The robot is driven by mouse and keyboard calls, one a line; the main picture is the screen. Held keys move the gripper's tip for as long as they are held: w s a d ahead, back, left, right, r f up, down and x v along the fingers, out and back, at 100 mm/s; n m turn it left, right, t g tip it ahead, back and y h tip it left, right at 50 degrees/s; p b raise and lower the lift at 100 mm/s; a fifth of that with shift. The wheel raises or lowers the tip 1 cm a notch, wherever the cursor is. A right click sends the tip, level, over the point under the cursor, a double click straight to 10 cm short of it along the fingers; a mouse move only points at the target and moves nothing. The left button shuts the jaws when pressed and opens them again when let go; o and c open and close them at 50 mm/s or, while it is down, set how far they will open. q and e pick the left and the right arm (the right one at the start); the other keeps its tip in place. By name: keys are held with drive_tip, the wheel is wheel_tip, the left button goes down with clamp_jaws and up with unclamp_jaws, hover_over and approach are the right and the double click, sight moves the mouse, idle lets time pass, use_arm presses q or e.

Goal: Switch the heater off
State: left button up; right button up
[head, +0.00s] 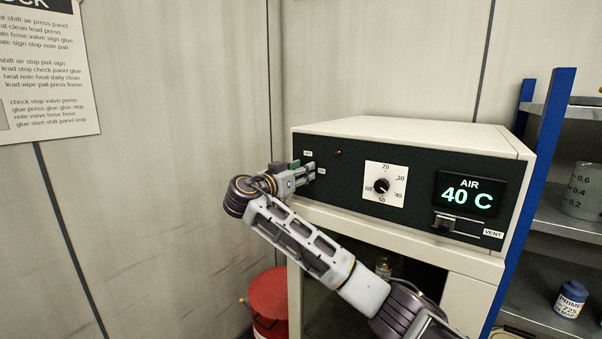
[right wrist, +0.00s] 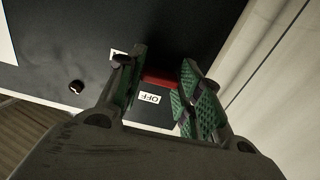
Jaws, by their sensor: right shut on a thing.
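The heater is a cream box (head: 430,133) with a dark front panel (head: 335,178). Its lit display (head: 467,195) reads AIR 40 C. At the panel's left end, my right gripper (head: 312,172) reaches the power switch and mostly hides it in the head view. In the right wrist view, the red switch (right wrist: 160,82) lies between the green-padded fingers of this gripper (right wrist: 165,85), which is shut on it. An OFF label (right wrist: 150,98) shows beside the switch; another label (right wrist: 117,54) is partly covered by a finger. The switch's exact position is hard to tell. My left gripper is out of view.
A dial (head: 381,186), a small lamp (head: 338,153) and a VENT slider (head: 446,222) sit on the same panel. A red bucket (head: 268,300) stands below left. Blue-posted shelves (head: 548,130) hold a beaker and a bottle at right. A wall is close on the left.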

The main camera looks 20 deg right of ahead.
drive_tip(key=shift+n, duration=8.8)
drive_tip(key=o, duration=1)
